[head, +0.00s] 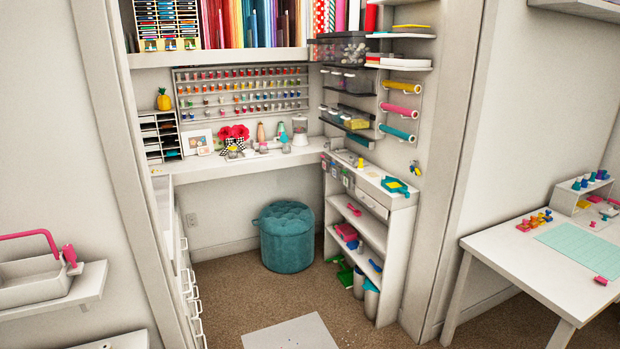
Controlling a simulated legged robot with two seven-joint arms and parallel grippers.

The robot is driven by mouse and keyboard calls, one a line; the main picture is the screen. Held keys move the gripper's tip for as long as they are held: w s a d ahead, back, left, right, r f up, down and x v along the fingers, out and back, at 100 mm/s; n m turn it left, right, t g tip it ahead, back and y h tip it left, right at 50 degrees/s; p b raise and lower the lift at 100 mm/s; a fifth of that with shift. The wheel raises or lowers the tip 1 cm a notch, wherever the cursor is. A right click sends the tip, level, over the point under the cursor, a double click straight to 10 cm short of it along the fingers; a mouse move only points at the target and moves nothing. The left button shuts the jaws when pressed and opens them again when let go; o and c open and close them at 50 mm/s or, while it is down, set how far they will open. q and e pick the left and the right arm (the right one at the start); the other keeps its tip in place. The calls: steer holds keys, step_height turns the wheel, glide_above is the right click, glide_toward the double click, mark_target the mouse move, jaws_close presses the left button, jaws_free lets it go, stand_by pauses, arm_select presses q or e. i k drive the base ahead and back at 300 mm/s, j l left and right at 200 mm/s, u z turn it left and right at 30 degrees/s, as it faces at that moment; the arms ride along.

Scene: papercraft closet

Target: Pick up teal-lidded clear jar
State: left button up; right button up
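Neither of my grippers is in view. Two upright containers with blue-teal tops, a rear one (359,283) and a front one (371,301), stand at the foot of the low white shelf unit. Their bodies look greyish, and I cannot tell if they are clear. On the closet desk, a teal-topped bottle (282,133) stands near a clear jar with a pale lid (300,133). Small jars sit in front of them. At this size I cannot tell for certain which one is the teal-lidded clear jar.
A white desk (240,168) spans the closet, with a teal round stool (287,237) below. The low white shelf unit (396,262) stands right. A grey panel (290,333) is on the carpet (250,300). A white table (525,265) is at far right. Carpet before the stool is clear.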

mark_target(285, 147)
steer(key=i, duration=2.85)
